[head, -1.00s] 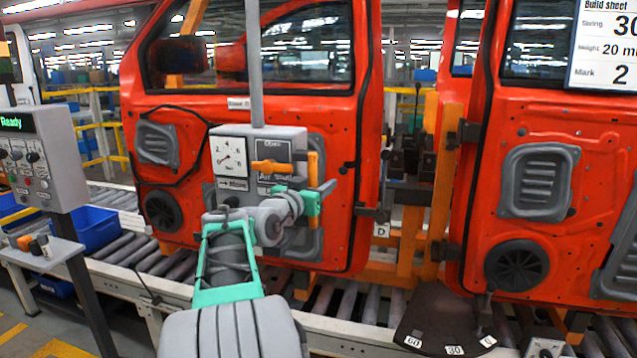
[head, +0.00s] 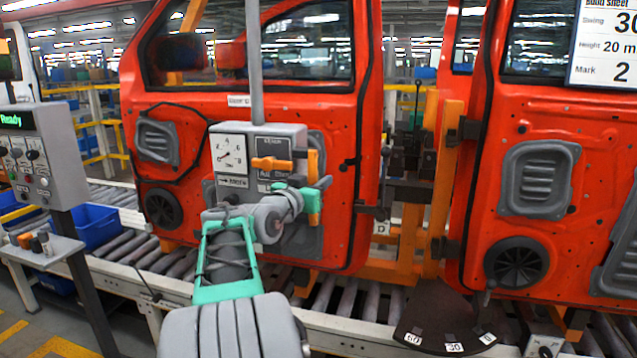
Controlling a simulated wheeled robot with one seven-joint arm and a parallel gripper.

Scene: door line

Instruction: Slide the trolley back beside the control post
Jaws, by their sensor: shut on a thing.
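The trolley is a grey box (head: 292,143) on a grey vertical pole (head: 254,60), hanging in front of the left red door. Its face has a white dial, a horizontal orange lever (head: 271,164) and small labels. An upright orange handle (head: 313,160) is at its right side. My gripper (head: 312,200), with teal fingers, is shut on this handle; the wrist partly hides the box's lower part. The control post (head: 58,150) stands at the far left, its green display reading "Ready". A clear gap separates it from the trolley.
Left red door (head: 340,230) is close behind the trolley; right red door (head: 480,190) carries a build sheet (head: 605,45). A roller conveyor (head: 345,300) runs below. A dark marked plate (head: 435,325) is at lower right. A small shelf (head: 45,250) with parts adjoins the control post.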

